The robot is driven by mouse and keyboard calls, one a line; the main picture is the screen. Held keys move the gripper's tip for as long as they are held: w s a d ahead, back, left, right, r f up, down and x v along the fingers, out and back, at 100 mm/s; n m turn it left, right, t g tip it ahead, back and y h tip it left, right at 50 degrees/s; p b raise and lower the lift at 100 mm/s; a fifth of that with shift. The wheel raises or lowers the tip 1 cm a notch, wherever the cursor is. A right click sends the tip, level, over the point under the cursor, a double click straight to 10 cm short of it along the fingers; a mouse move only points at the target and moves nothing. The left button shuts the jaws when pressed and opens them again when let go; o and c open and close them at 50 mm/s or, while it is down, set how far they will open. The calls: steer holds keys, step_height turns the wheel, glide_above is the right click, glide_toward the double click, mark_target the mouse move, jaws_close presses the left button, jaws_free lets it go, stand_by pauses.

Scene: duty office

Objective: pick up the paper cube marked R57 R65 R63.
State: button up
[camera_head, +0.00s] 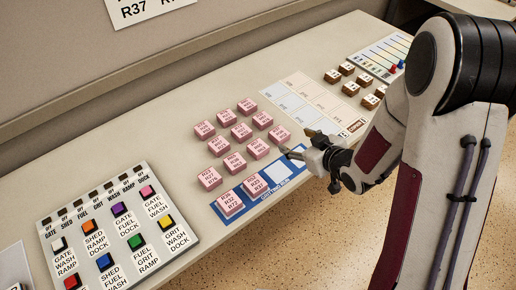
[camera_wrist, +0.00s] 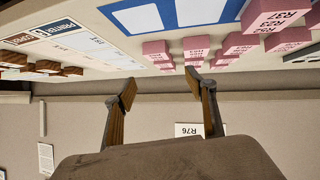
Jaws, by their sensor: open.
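Several pink paper cubes (camera_head: 242,131) with printed codes stand in rows on the desk in the head view. Their print is too small for me to tell which one is marked R57 R65 R63. Two more pink cubes (camera_head: 230,204) stand on a blue strip (camera_head: 288,178), which has bare white squares at its right part. My gripper (camera_head: 298,143) is open and empty, above the strip's right end and right of the cube rows. In the wrist view my gripper (camera_wrist: 160,82) has its fingers apart with nothing between them; pink cubes (camera_wrist: 197,46) show beyond the right finger.
A button panel (camera_head: 120,235) with coloured buttons lies at the left. A printed sheet (camera_head: 310,100), several brown blocks (camera_head: 348,68) and a lined board (camera_head: 382,55) are at the right. A partition (camera_head: 60,60) rises behind the desk and carries a code sign (camera_head: 145,8).

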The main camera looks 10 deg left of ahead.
mark_target(263, 151)
steer(key=a+f+y, duration=0.1)
steer(key=s+a+f+y, duration=0.1)
steer(key=a+f, duration=0.1)
steer(key=s+a+f, duration=0.1)
steer(key=shift+s+a+f+n+y, duration=0.1)
steer(key=shift+a+f+n+y, duration=0.1)
steer(key=shift+a+n+y, duration=0.15)
steer(key=shift+s+a+f+y, duration=0.35)
steer(key=shift+a+y, duration=0.2)
steer(key=shift+a, duration=0.1)
steer(key=shift+x, duration=1.25)
steer(key=shift+w, duration=0.1)
steer(key=shift+d+f+x, duration=0.1)
steer(key=shift+x, duration=1.15)
steer(key=shift+d+f+x, duration=0.1)
steer(key=shift+x, duration=1.2)
steer(key=shift+w, duration=0.1)
